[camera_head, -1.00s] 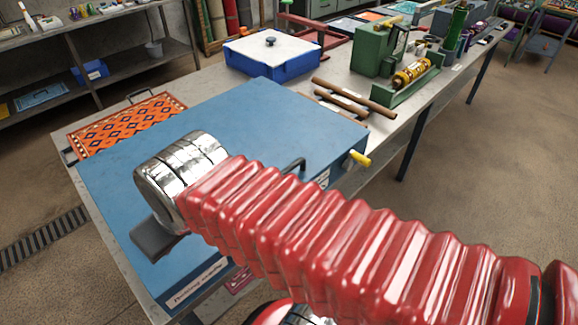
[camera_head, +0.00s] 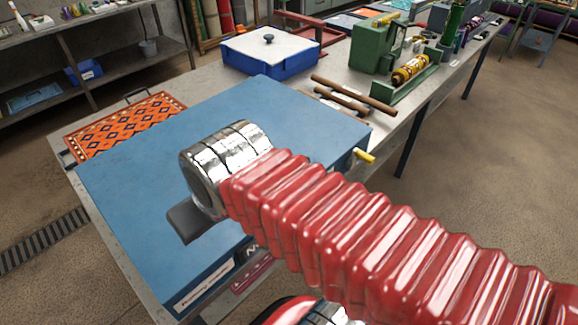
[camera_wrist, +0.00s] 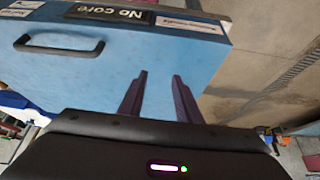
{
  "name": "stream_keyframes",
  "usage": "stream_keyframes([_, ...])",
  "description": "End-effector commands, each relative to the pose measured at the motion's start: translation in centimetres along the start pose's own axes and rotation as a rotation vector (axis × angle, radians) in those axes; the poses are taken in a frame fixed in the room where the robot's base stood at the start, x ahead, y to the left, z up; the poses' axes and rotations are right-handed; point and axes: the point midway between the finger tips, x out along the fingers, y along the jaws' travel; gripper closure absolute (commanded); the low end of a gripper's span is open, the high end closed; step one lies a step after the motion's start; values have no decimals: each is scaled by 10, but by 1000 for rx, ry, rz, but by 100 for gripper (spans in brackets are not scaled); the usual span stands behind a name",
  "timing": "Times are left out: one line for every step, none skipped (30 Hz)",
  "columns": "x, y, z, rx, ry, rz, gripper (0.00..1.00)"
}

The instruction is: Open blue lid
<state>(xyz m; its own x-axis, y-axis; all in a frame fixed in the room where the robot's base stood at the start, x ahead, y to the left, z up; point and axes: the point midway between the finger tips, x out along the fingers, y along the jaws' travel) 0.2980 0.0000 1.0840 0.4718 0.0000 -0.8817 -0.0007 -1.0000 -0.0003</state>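The large blue lid (camera_head: 270,110) lies flat and closed on the workbench in the head view. Its blue surface (camera_wrist: 90,80) fills the upper left of the wrist view. A black bar handle (camera_wrist: 60,49) shows there at upper left, below a "No core" label. My gripper (camera_wrist: 160,75) has its two dark fingers spread, with nothing between them. The handle is to the left of the fingers and apart from them. In the head view my red sleeved arm hides the handle and part of the blue front side.
A yellow knob (camera_head: 364,156) sticks out at the blue box's right corner. Behind are brown rods (camera_head: 355,95), a blue tray with a white top (camera_head: 268,52) and a green machine (camera_head: 375,48). An orange patterned rug (camera_head: 125,124) lies at left.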

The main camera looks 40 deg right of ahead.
Motion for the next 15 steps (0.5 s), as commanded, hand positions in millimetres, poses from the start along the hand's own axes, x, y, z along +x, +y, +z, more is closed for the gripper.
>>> stream_keyframes([-1, 1, -1, 6, -1, 1, 69])
stream_keyframes([-1, 2, -2, 12, -2, 2, 69])
stream_keyframes([-2, 3, -4, 25, -4, 3, 69])
stream_keyframes([-3, 5, -5, 38, -7, 5, 69])
stream_keyframes([-4, 7, -7, 55, -11, 7, 69])
stream_keyframes([-5, 11, -10, 84, -18, 11, 69])
stream_keyframes([-7, 14, -13, 111, -22, 14, 69])
stream_keyframes([-9, 18, -16, 141, -27, 19, 69])
stream_keyframes([-11, 24, -21, 186, -37, 24, 69])
stream_keyframes([-13, 28, -24, 222, -43, 28, 69])
stream_keyframes([-16, 34, -28, 261, -49, 32, 69])
stream_keyframes([-19, 41, -34, 315, -59, 37, 69])
stream_keyframes([-21, 47, -38, 357, -67, 41, 69])
stream_keyframes([-24, 53, -42, 400, -74, 46, 69])
stream_keyframes([-27, 61, -47, 456, -83, 50, 69])
